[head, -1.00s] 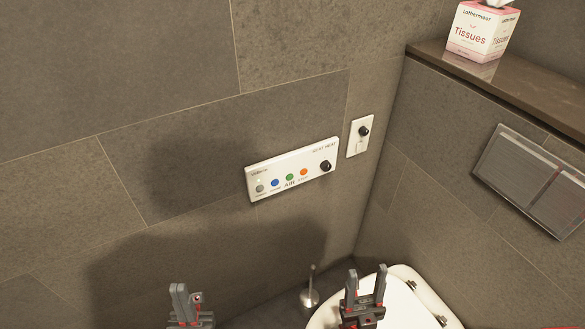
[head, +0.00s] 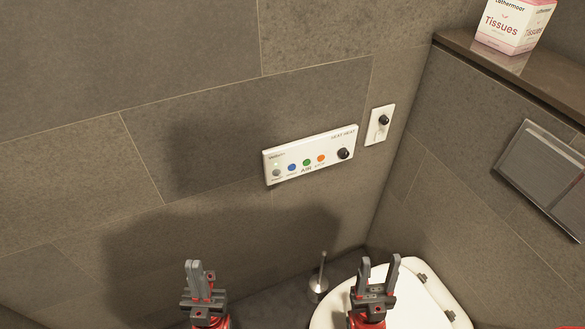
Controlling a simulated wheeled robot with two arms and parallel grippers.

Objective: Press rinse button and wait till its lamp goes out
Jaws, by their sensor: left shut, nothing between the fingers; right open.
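A white control panel (head: 327,169) is on the tiled wall in the middle of the head view. It has a grey button (head: 276,173), a blue button (head: 292,167), a green button (head: 307,162), an orange button (head: 321,158) and a black knob (head: 344,154). A small pale spot shows above the grey button. Most labels are too small to read, so I cannot tell which is rinse. My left gripper (head: 195,267) is shut and empty, below and left of the panel. My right gripper (head: 379,264) is open and empty, below and right of it. Neither touches the panel.
A small white wall plate (head: 377,136) with a black knob is right of the panel. Below are a white toilet lid (head: 415,292) and a toilet brush (head: 319,285). A flush plate (head: 540,172) and a shelf (head: 500,65) with a tissue box (head: 512,24) are at right.

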